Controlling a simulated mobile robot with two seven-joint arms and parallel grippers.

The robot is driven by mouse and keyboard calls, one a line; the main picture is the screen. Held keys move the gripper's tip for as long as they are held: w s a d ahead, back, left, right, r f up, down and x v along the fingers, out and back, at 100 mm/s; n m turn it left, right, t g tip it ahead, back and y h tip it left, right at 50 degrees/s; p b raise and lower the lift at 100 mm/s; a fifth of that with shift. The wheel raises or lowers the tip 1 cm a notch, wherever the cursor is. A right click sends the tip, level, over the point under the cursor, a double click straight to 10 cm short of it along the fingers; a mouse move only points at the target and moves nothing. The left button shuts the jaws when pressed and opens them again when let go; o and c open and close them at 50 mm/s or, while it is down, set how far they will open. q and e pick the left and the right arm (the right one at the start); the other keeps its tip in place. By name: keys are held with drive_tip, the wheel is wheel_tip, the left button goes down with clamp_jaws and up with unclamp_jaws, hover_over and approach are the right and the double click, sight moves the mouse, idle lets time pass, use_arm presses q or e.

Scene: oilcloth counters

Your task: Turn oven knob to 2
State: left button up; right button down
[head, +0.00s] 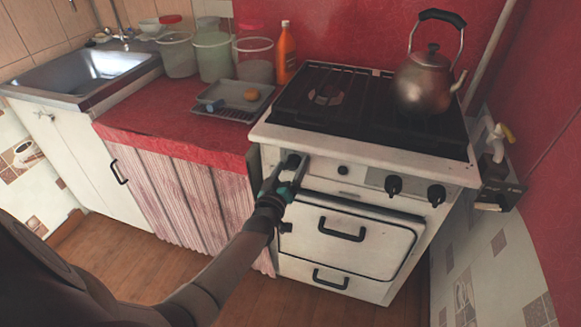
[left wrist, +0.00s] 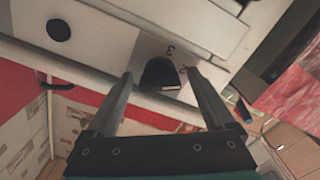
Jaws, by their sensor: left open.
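My left gripper (head: 296,163) is at the left end of the white stove's front panel (head: 320,170). It is open, with its two fingers on either side of a dark knob (left wrist: 160,74). In the left wrist view the gripper (left wrist: 161,82) shows small gaps between the fingers and the knob. A printed 3 is on the panel beside the knob. The pointer setting is too unclear to read. In the head view the gripper partly covers this knob. Two other black knobs (head: 394,185) (head: 436,195) are at the panel's right. My right gripper is not in view.
A metal kettle (head: 424,82) stands on the stove's right rear. The oven door handle (head: 341,230) and a drawer handle (head: 330,279) project below the panel. A tray (head: 214,105), clear containers and an orange bottle (head: 286,53) are on the red counter to the left.

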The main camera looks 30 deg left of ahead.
use_arm(q)
drive_tip(key=p+v, duration=0.2)
drive_tip(key=v, duration=0.3)
drive_tip(key=shift+s+r, duration=0.1)
drive_tip(key=shift+s, duration=0.3)
drive_tip(key=p, duration=0.2)
approach(289, 169)
drive_tip(key=v, duration=0.4)
drive_tip(key=shift+s, duration=0.15)
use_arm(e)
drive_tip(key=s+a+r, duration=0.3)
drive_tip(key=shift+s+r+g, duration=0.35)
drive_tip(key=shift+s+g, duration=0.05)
